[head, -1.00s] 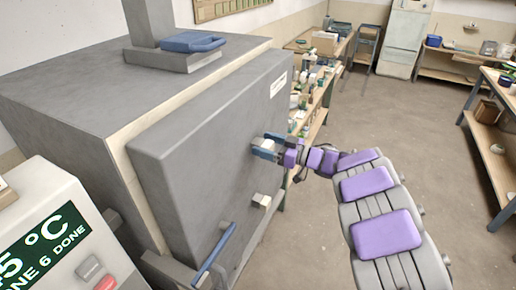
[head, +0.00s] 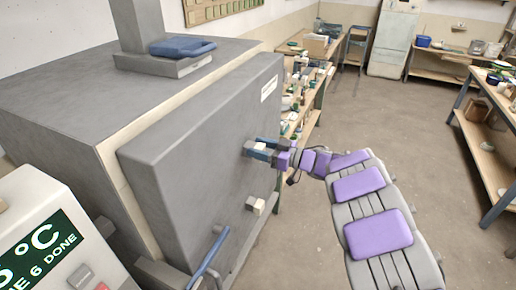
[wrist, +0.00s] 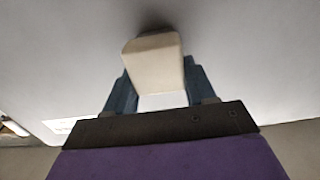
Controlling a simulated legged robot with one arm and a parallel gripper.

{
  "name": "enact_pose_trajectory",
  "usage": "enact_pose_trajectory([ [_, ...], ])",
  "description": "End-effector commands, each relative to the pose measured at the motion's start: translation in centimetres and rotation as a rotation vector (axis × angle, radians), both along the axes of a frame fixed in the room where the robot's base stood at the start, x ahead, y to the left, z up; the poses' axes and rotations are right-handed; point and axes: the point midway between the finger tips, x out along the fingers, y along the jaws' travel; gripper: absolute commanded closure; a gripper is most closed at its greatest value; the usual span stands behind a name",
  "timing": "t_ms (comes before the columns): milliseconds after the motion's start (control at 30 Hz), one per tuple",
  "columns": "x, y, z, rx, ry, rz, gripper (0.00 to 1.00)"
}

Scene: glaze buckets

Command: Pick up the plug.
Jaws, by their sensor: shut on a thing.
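The plug (head: 260,148) is a small cream block at the upper part of the grey kiln door (head: 205,150). My gripper (head: 262,149) has its blue fingers on either side of the plug and is shut on it. In the wrist view the plug (wrist: 154,68) shows as a pale, tapered block between the two fingers (wrist: 155,90). A dark patch lies on the door just behind its far end. I cannot tell whether the plug is still seated in the door or clear of it.
A second cream plug (head: 256,204) sticks out lower on the door, above a blue handle (head: 208,255). A control box (head: 45,240) stands at the left front. A cluttered bench (head: 308,90) is behind the kiln. The floor to the right is open.

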Motion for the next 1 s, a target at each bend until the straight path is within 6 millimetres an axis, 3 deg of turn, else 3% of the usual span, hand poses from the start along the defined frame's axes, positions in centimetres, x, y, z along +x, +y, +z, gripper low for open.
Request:
enact_pose_trajectory([
  [267, -1.1, -3.3, 0.3, 0.001, 0.001, -0.004, 0.78],
  [800, -5.0, -14.2, 0.3, 0.002, -0.001, -0.004, 0.78],
  [1000, -5.8, -16.3, 0.1, -0.001, 0.0, -0.002, 0.78],
])
